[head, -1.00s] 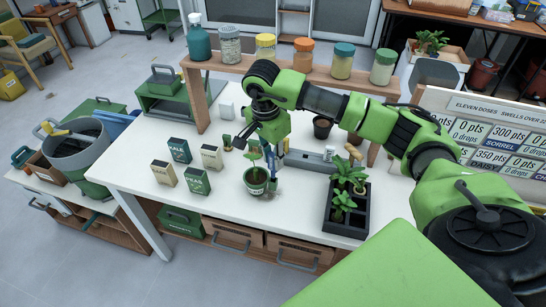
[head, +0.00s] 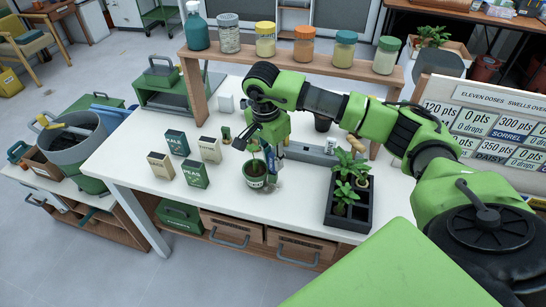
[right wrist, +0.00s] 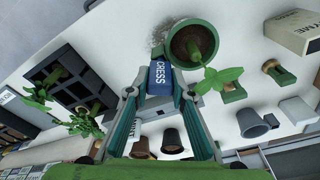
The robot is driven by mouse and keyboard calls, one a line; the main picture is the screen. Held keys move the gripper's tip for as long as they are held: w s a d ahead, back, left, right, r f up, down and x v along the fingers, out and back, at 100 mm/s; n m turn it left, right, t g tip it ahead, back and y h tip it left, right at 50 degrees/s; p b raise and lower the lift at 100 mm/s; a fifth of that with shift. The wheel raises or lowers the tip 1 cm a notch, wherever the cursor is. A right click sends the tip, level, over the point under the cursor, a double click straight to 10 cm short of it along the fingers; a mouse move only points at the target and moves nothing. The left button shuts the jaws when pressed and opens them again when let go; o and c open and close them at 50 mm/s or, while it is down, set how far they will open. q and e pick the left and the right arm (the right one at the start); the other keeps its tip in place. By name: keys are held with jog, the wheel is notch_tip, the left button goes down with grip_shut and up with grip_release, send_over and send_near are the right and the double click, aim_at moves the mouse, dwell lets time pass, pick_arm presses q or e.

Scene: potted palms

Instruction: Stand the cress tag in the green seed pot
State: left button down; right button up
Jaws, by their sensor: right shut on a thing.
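The green seed pot (head: 255,182) stands on the white bench, with soil and a leafy seedling in it. It also shows in the right wrist view (right wrist: 180,58), just beyond my fingertips. The blue cress tag (right wrist: 161,74), lettered CRESS, is clamped between the fingers of my right gripper (right wrist: 160,92). The tag's far end is close to the pot's rim; I cannot tell whether it touches. In the head view my right gripper (head: 269,166) is over the pot's right side, and its fingers partly hide the seedling. My left gripper is not in view.
Several seed packets (head: 195,174) stand left of the pot. A black tray (head: 347,217) with small plants is to the right. A grey bar (head: 308,154) lies behind. A wooden shelf (head: 290,62) bears jars at the back.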

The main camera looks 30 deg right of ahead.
jog(key=shift+f, duration=0.35)
jog(key=o, duration=0.9)
jog(key=o, duration=0.5)
